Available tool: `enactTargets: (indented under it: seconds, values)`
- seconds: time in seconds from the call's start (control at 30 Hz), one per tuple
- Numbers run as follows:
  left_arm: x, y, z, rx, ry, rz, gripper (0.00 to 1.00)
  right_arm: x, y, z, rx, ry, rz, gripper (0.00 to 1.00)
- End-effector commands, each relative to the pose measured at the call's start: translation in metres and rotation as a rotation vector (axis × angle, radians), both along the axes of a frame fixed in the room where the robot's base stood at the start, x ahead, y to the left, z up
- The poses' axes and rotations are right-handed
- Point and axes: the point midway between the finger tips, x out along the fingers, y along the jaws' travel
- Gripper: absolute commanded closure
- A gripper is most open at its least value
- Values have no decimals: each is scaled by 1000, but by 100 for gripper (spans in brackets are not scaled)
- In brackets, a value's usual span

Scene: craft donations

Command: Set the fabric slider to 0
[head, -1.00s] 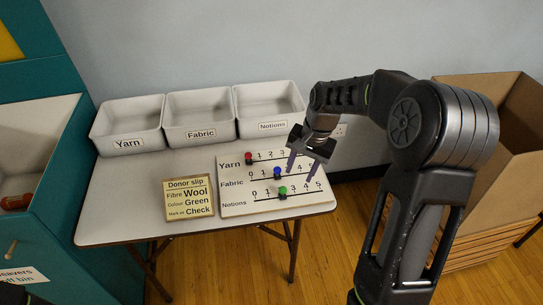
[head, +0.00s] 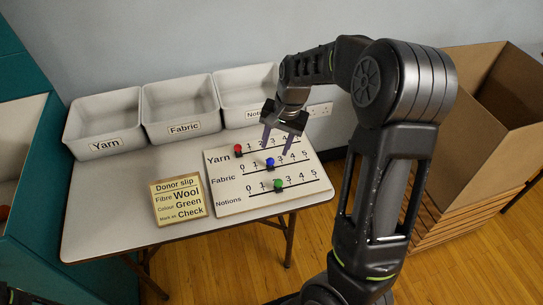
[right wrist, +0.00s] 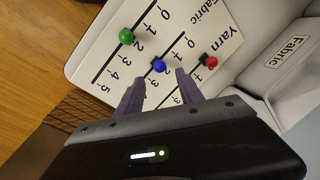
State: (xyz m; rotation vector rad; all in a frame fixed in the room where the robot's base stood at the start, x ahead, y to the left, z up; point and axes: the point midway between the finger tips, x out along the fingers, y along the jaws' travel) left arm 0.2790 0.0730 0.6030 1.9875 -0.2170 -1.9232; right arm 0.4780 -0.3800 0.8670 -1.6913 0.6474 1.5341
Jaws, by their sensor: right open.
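The white slider board (head: 228,207) lies on the table with three rows, Yarn, Fabric and Notions, each marked 0 to 5. The Fabric row's blue knob (head: 270,163) stands near the 2 mark. The red Yarn knob (head: 238,150) is at the left end, near 0. The green Notions knob (head: 278,185) is near 2. My right gripper (head: 275,147) is open and empty, pointing down over the board. In the right wrist view the blue knob (right wrist: 159,66) lies just beyond and between the fingertips (right wrist: 159,80); contact is not clear.
A tan donor slip sign (head: 180,200) stands left of the board. Yarn (head: 103,145), Fabric (head: 184,128) and Notions trays line the table's back; my arm partly hides the Notions tray (head: 245,113). A cardboard box (head: 480,130) stands at right.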

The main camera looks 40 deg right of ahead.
Motion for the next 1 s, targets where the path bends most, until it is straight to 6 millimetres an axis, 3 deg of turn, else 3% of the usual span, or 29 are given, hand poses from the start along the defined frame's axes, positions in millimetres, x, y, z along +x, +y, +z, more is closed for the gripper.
enactTargets:
  seconds: [0.2, 0.4, 0.73, 1.0]
  values:
    - [0, 0, 0, 0, 0, 0, 64, 4, 4, -35, 1, 6, 0, 56]
    - [0, 0, 1, 0, 0, 0, 64, 8, 7, -57, 1, 3, -1, 56]
    - [0, 0, 1, 0, 0, 0, 64, 9, 8, -62, 0, 0, -1, 56]
    - [0, 0, 1, 0, 0, 0, 64, 9, 7, -62, 0, 0, -1, 77]
